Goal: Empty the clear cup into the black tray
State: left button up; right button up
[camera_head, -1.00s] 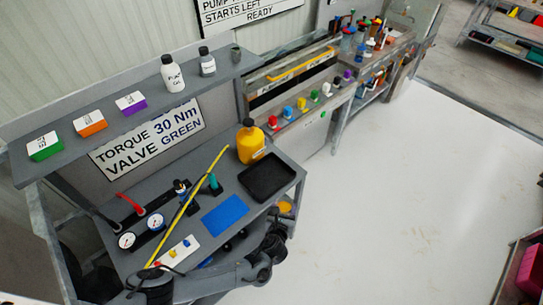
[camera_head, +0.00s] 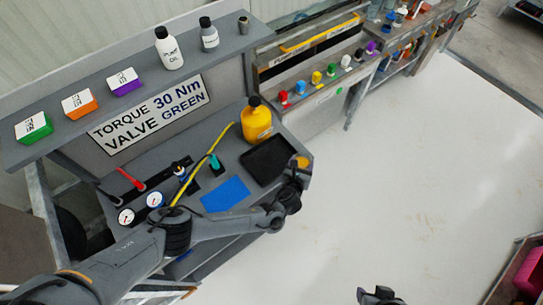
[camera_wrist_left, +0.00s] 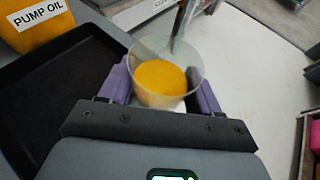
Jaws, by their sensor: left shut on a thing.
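The clear cup (camera_wrist_left: 142,52) holds a yellow-orange content. In the left wrist view it sits between the purple fingers of my left gripper (camera_wrist_left: 162,88), which is shut on it. In the head view the cup's orange content (camera_head: 302,161) shows at the right edge of the black tray (camera_head: 262,166), beside my left gripper (camera_head: 298,168). The cup looks about upright. In the left wrist view the black tray (camera_wrist_left: 40,110) lies to the left of the cup and its floor looks empty. A dark part of my right gripper (camera_head: 378,296) shows at the bottom edge; its fingers are unclear.
A yellow pump oil bottle (camera_head: 256,121) stands behind the tray. A blue mat (camera_head: 225,194), a yellow hose (camera_head: 200,165) and two gauges (camera_head: 155,200) are on the bench left of the tray. A shelf (camera_head: 140,90) overhangs the back. Open floor (camera_head: 420,180) lies right.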

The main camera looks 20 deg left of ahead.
pick_arm(q)
jog(key=shift+w+a+r, duration=0.1)
jog(key=shift+a+n, duration=0.3)
jog(key=shift+a+r+n+h, duration=0.15)
jog(key=shift+a+n+h, duration=0.25)
jog(key=shift+n+h, duration=0.1)
jog(key=shift+w+a+n+h+b, duration=0.1)
jog(key=shift+a+n+h+b, duration=0.2)
jog(key=shift+a+b, duration=0.1)
jog(key=shift+a+r+n, duration=0.1)
jog(key=shift+a+n, duration=0.15)
jog(key=shift+n, duration=0.05)
jog(key=shift+a+r+n+h+b, duration=0.1)
jog(key=shift+a+n+h+b, duration=0.3)
jog(key=shift+a+n+h, duration=0.15)
jog(key=shift+w, duration=0.1)
